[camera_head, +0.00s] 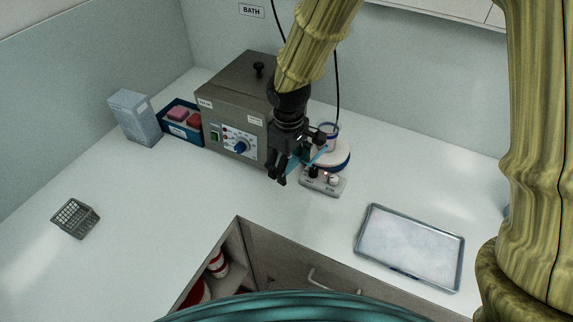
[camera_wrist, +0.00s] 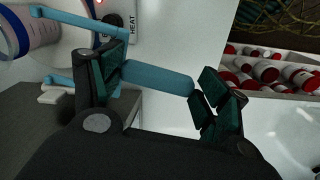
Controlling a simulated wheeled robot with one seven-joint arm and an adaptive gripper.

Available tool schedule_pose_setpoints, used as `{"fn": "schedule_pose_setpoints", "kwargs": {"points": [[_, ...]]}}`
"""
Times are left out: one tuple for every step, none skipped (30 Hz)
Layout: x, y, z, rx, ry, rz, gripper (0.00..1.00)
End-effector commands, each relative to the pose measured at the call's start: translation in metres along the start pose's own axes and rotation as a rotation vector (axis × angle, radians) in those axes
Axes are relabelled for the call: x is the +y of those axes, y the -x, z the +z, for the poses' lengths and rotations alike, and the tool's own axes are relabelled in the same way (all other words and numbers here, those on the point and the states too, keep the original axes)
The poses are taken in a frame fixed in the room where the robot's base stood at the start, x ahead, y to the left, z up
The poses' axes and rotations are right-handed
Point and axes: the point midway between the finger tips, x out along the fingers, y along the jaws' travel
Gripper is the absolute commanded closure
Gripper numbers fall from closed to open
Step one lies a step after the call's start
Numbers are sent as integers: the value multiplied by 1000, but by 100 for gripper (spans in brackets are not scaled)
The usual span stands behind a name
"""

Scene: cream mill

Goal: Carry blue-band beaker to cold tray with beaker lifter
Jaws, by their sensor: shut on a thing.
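My gripper (camera_head: 278,177) is in front of the grey bath unit, shut on the light-blue beaker lifter (camera_head: 319,156). In the wrist view the lifter's handle (camera_wrist: 158,78) lies between the finger pads. Its two prongs reach left, one on each side of the blue-band beaker (camera_wrist: 30,22); I cannot tell whether they touch it. In the head view the beaker (camera_head: 331,130) stands upright on the round white hotplate (camera_head: 341,166), partly hidden by the gripper and lifter. The cold tray (camera_head: 373,212), shallow with a metal rim and frosty floor, lies on the counter at the right.
The bath unit (camera_head: 232,87) stands just behind my gripper. A blue bin (camera_head: 183,133) with red and pink items, a light-blue box (camera_head: 135,115) and a small grey basket (camera_head: 75,218) are at left. An open drawer with red-and-white containers (camera_head: 218,264) is below the counter edge.

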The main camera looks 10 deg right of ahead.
Motion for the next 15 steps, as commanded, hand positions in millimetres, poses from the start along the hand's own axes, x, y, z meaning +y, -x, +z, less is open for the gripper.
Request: {"fn": "schedule_pose_setpoints", "kwargs": {"points": [[3, 0, 0, 0, -1, 0, 58], [4, 0, 0, 0, 0, 0, 58], [6, 0, 0, 0, 0, 0, 58], [8, 0, 0, 0, 0, 0, 58], [9, -1, 0, 0, 0, -1, 58], [11, -1, 0, 0, 0, -1, 58], [13, -1, 0, 1, 0, -1, 58], [14, -1, 0, 1, 0, -1, 58], [17, -1, 0, 0, 0, -1, 58], [18, -1, 0, 1, 0, -1, 58], [20, -1, 0, 0, 0, -1, 58], [22, -1, 0, 0, 0, -1, 58], [23, -1, 0, 0, 0, -1, 58], [25, -1, 0, 0, 0, -1, 58], [27, -1, 0, 0, 0, 0, 58]]}}
